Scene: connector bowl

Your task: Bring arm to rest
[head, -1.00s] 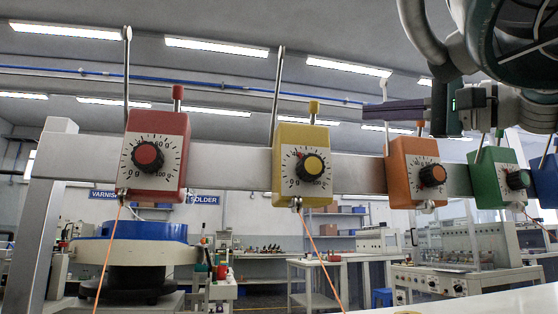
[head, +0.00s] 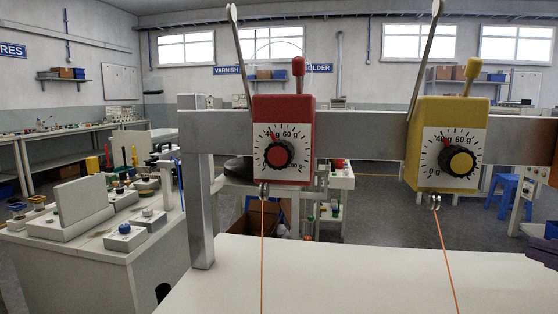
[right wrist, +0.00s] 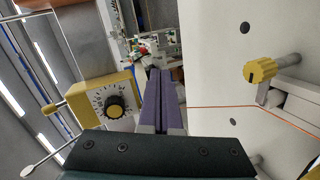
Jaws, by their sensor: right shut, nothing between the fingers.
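My right gripper (head: 532,246) shows only in part at the right edge of the head view, below and right of the yellow tension unit (head: 447,143). In the right wrist view its purple fingers (right wrist: 161,88) are together with nothing between them. The yellow unit, with its dial and black knob, also shows left of the fingers there (right wrist: 102,103). The red tension unit (head: 284,140) hangs on the grey crossbar (head: 361,134) to the left. My left gripper is not in view.
Orange threads run down from the red and yellow units over the white tabletop (head: 350,275). A grey post (head: 199,200) holds the bar's left end. A bench with devices (head: 90,240) stands at left. In the right wrist view a yellow knob (right wrist: 260,72) sits on a white panel.

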